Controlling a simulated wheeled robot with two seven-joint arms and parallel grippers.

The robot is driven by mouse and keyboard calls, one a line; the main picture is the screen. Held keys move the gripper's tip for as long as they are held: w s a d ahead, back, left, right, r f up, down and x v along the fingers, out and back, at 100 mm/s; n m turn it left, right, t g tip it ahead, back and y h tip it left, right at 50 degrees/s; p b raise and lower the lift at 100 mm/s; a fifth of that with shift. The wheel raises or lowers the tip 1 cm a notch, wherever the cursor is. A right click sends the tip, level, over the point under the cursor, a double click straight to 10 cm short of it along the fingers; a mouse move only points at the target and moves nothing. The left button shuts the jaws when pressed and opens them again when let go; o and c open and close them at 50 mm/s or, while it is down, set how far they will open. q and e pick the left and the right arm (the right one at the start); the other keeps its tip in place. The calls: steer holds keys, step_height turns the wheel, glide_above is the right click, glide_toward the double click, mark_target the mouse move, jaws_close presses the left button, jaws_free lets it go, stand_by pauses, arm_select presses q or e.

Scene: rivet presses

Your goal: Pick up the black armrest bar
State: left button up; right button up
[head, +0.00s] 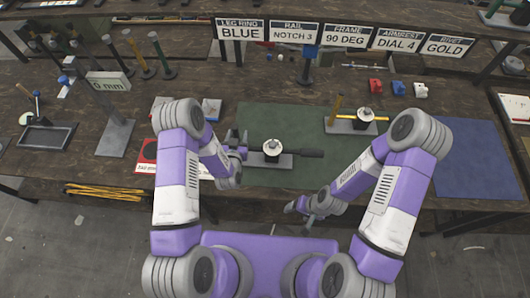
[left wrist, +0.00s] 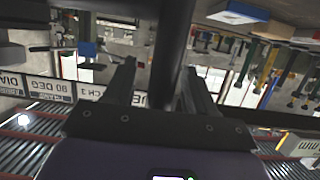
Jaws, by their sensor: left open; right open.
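A black bar (head: 310,153), apparently the armrest bar, sticks out to the right from a small press (head: 272,148) on a grey base on the green mat. My left gripper (head: 238,146) is just left of this press, its dark fingers partly hidden by my arm. In the left wrist view, my left gripper (left wrist: 160,82) has its fingers apart, and a dark bar (left wrist: 173,45) shows between them. I cannot tell whether they touch it. My right gripper (head: 302,207) is open and empty in front of the table's near edge.
A second press (head: 365,115) with a yellow bar stands on the green mat (head: 270,112). Signs (head: 345,36) line the back. A "6 mm" sign (head: 108,82) and upright tools (head: 160,55) stand at left. A blue mat (head: 475,160) at right is clear.

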arm_select(q)
steer(key=shift+c, duration=0.3)
jaws_close()
steer(key=shift+r, duration=0.1)
stand_by(1.0)
